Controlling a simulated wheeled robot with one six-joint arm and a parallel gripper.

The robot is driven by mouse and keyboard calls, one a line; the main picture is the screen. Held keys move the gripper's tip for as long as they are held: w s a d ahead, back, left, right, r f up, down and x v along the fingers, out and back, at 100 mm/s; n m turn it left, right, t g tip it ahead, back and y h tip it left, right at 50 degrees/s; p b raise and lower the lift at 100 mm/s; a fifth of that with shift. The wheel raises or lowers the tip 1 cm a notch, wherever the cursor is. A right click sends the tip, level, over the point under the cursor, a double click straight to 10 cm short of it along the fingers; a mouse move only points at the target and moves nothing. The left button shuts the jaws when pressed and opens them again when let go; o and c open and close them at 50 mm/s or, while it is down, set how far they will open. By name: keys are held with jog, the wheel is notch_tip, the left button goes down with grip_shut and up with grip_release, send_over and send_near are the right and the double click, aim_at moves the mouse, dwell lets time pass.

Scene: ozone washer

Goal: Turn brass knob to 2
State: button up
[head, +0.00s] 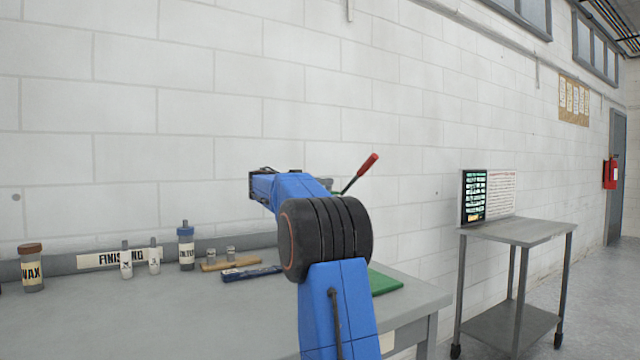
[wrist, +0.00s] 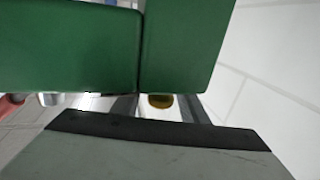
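A small brass-coloured round part (wrist: 161,101), which looks like the brass knob, shows in the wrist view just below a large green body (wrist: 70,48). The green body covers most of the upper picture and has a vertical seam. My gripper (wrist: 158,107) shows as two dark fingers, one on each side of the brass part, with a gap beside it; I see no contact. The number marks are not visible. In the head view my blue arm hides the gripper and the knob. A green base (head: 385,283) and a red-handled lever (head: 368,165) show behind the arm.
The grey workbench (head: 150,315) holds a wax jar (head: 32,270), small bottles (head: 126,262), a blue-capped bottle (head: 186,250) and a dark blue bar (head: 250,273) left of my arm. A metal cart (head: 520,232) with a sign stands to the right. A white block wall is behind.

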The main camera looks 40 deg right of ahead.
jog(key=c, duration=1)
jog(key=shift+g, duration=0.4)
jog(key=shift+s+a+m+g+y, duration=0.1)
jog(key=shift+s+m+g+y, duration=0.25)
jog(key=shift+m+g, duration=0.8)
jog(key=shift+s+a+m+g+y, duration=0.1)
jog(key=shift+s+m+g+y, duration=0.15)
jog(key=shift+m+g, duration=0.85)
jog(key=shift+s+a+m+g+y, duration=0.1)
jog(key=shift+s+m+g+y, duration=0.3)
jog(key=shift+g, duration=1.25)
jog(key=shift+m+g, duration=0.3)
jog(key=shift+m, duration=0.05)
jog(key=shift+w, duration=0.1)
jog(key=o, duration=1)
